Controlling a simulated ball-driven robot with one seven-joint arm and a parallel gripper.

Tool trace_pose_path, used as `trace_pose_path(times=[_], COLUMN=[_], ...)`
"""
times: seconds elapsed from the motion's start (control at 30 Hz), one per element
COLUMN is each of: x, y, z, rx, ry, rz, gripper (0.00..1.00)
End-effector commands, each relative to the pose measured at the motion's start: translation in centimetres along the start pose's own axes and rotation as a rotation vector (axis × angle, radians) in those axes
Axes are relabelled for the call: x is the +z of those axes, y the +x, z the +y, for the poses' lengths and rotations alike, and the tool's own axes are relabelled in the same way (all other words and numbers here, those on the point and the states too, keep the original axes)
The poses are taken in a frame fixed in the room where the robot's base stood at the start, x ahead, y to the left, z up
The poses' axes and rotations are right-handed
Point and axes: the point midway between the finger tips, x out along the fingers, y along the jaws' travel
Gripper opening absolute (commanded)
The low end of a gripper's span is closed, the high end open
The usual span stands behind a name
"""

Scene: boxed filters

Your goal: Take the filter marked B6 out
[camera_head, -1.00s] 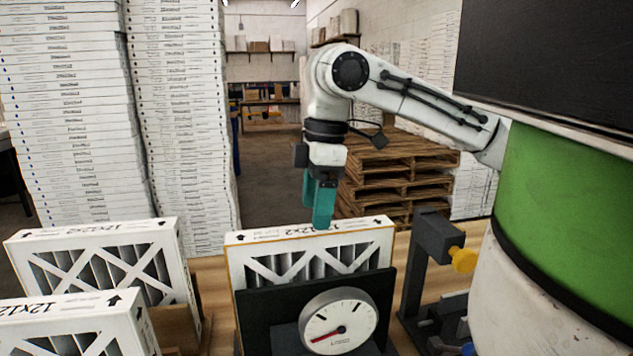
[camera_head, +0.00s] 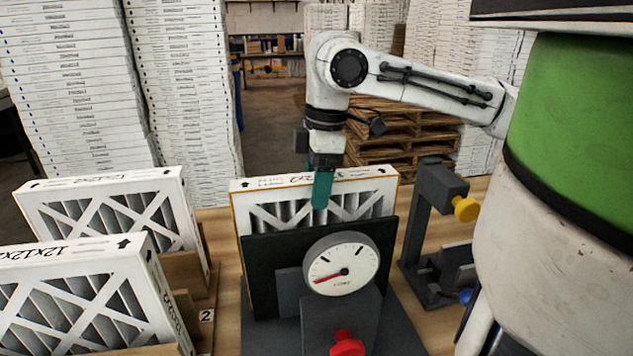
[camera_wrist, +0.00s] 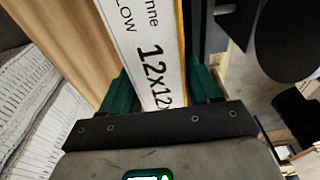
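A white boxed filter marked 12x12x2 (camera_head: 270,183) stands upright behind a dark plate with a dial gauge in the head view. No B6 mark is readable on it. My gripper (camera_wrist: 163,92) is at its top edge, with one teal finger on each side of the filter (camera_wrist: 150,45) in the wrist view. The near finger (camera_head: 322,188) overlaps the filter's front face in the head view; the far finger is mostly hidden. The gaps between fingers and filter look very small. I cannot tell whether the fingers press on it.
The dial gauge (camera_head: 341,264) stands on a dark base with a red knob (camera_head: 346,345). A dark stand with a yellow knob (camera_head: 466,209) is at right. Two more filters (camera_head: 105,182) (camera_head: 70,250) stand at left in wooden holders, one tagged 2. Tall filter stacks and pallets are behind.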

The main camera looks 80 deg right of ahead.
Motion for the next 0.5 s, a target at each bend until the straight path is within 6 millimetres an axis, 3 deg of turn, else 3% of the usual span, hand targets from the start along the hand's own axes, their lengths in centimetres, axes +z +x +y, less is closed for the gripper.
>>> trace_pose_path(times=[0.43, 0.5], x=[0.0, 0.0], y=[-0.02, -0.03], z=[0.01, 0.0], rx=[0.0, 0.0], ry=[0.0, 0.0], rz=[0.0, 0.0], gripper=[0.18, 0.18])
